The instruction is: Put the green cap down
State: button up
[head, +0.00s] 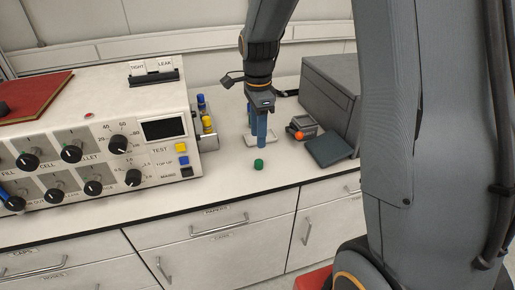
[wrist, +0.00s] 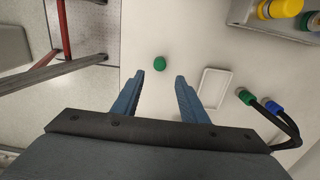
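The green cap (head: 259,164) rests on the white counter, near its front edge. It also shows in the wrist view (wrist: 159,63), lying just beyond the fingertips and roughly in line with the gap between them. My gripper (head: 261,143) points down over the counter, behind the cap in the head view. Its two blue fingers are apart with nothing between them, as the wrist view (wrist: 160,78) shows. The cap is apart from both fingers.
A control panel (head: 100,140) with knobs stands at left, with a rack of blue and yellow caps (head: 207,124) beside it. A shallow white tray (wrist: 214,87) lies near my gripper. At right are a grey case (head: 330,90), an orange-knobbed device (head: 302,125) and a dark flat pad (head: 330,149).

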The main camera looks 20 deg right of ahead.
jog(key=s+f+n+t, duration=0.1)
jog(key=s+n, duration=1.6)
jog(key=n, duration=0.1)
jog(key=shift+s+f, duration=0.15)
jog(key=shift+f, duration=0.05)
